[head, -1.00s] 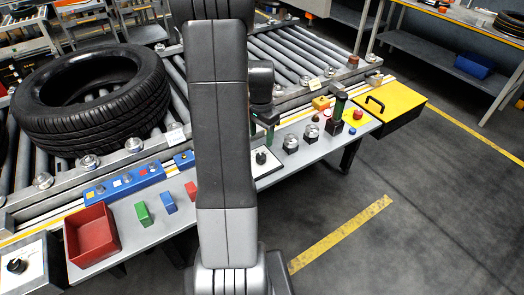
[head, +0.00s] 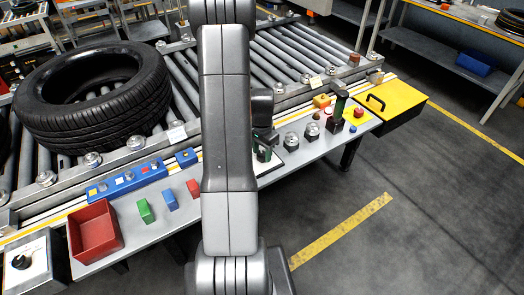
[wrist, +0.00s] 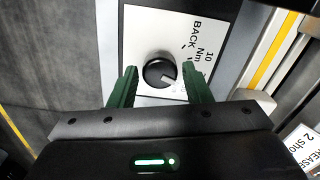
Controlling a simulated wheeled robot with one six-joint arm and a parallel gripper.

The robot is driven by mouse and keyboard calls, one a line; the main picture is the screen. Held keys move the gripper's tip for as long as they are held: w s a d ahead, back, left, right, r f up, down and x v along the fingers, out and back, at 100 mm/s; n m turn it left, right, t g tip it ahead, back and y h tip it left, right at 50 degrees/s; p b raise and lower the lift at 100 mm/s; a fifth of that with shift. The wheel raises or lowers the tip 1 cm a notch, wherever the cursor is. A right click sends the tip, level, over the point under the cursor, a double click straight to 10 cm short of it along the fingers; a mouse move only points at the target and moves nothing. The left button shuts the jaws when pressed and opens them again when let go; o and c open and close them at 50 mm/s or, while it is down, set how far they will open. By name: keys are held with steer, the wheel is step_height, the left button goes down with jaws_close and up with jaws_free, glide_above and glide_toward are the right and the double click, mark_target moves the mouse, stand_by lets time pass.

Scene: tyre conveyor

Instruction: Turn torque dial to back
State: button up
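The torque dial (wrist: 158,70) is a round black knob on a white plate (wrist: 150,22) in the wrist view. The plate reads "BACK" and "10 Nm". A pale pointer mark on the knob points toward the lower right in that view, away from the "BACK" lettering. My gripper (wrist: 160,88) is open, with one green finger on each side of the knob; I cannot tell whether either touches it. In the head view my gripper (head: 264,150) is down at the plate and hides most of the dial.
Two silver-topped knobs (head: 291,140) and a green upright handle (head: 340,103) stand right of my gripper. A blue button box (head: 127,182), a red tray (head: 94,232) and small coloured blocks (head: 170,200) lie left. A tyre (head: 92,98) rests on the rollers behind.

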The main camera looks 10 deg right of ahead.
steer(key=c, duration=0.6)
steer(key=shift+c, duration=0.2)
steer(key=shift+b, duration=0.3)
steer(key=n+b, duration=0.2)
steer(key=n, duration=0.1)
steer(key=shift+f+n, duration=0.15)
steer(key=shift+n, duration=0.25)
steer(key=n+b, duration=0.2)
steer(key=n, duration=0.1)
steer(key=shift+n, duration=0.4)
steer(key=n+b, duration=0.1)
steer(key=n, duration=0.3)
steer(key=shift+n+b, duration=0.7)
steer(key=shift+n, duration=1.4)
steer(key=shift+r, duration=0.2)
